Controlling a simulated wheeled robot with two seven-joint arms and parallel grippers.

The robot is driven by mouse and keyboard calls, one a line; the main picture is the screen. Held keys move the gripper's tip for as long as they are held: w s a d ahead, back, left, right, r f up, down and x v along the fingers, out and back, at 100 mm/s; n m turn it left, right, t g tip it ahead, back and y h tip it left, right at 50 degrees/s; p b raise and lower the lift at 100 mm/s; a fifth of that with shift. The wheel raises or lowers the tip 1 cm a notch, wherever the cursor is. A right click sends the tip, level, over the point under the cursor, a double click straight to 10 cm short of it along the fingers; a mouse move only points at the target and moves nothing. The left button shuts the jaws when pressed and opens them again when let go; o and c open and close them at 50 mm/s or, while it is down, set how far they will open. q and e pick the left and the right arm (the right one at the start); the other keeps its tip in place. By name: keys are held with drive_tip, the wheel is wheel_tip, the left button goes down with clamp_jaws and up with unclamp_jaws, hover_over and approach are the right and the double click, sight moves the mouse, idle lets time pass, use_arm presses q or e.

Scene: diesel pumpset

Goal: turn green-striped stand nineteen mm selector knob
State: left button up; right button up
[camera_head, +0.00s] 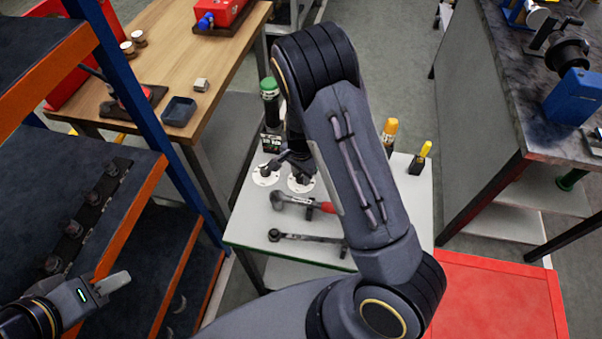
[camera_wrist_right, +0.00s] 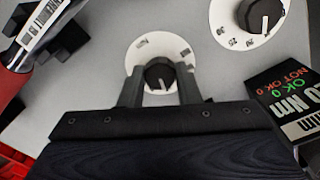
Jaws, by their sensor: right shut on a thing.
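The stand (camera_head: 250,225) is a pale table with a green stripe along its front edge. Two white dials with black knobs are on its top. My right gripper (camera_wrist_right: 160,88) is shut on the black selector knob (camera_wrist_right: 159,72), on the right-hand dial (camera_head: 303,184) in the head view. The white dial plate (camera_wrist_right: 138,58) shows around the knob; its marks are partly covered and hard to read. The other dial (camera_head: 264,178) is free and also shows in the wrist view (camera_wrist_right: 228,22). My left gripper (camera_head: 105,287) is far left by the shelves, its opening unclear.
A black box (camera_wrist_right: 285,88) with green and red text is beside the dials. Shelves stand left, a red surface (camera_head: 500,300) front right.

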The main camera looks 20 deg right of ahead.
sight(301, 177)
drive_tip(key=o, duration=1)
wheel_tip(301, 177, up, 8)
drive_tip(key=shift+f, duration=0.1)
drive_tip(key=s+r+n+t+y, duration=0.1)
drive_tip(key=s+r+n+t, duration=0.1)
drive_tip(key=s+r+n, duration=0.2)
drive_tip(key=s+a+r+n+t+y, duration=0.1)
drive_tip(key=s+r+n, duration=0.3)
drive_tip(key=s+r, duration=0.4)
drive_tip(key=s+r+n+t+y, duration=0.1)
drive_tip(key=s+r+n+t, duration=0.1)
drive_tip(key=s+r, duration=0.4)
drive_tip(key=shift+s+a+n+t+y, duration=0.2)
drive_tip(key=shift+s+n, duration=0.25)
drive_tip(key=shift+s, duration=0.75)
drive_tip(key=shift+s+a+n+t+y, duration=0.15)
drive_tip(key=shift+s+n, duration=0.3)
drive_tip(key=shift+s, duration=0.7)
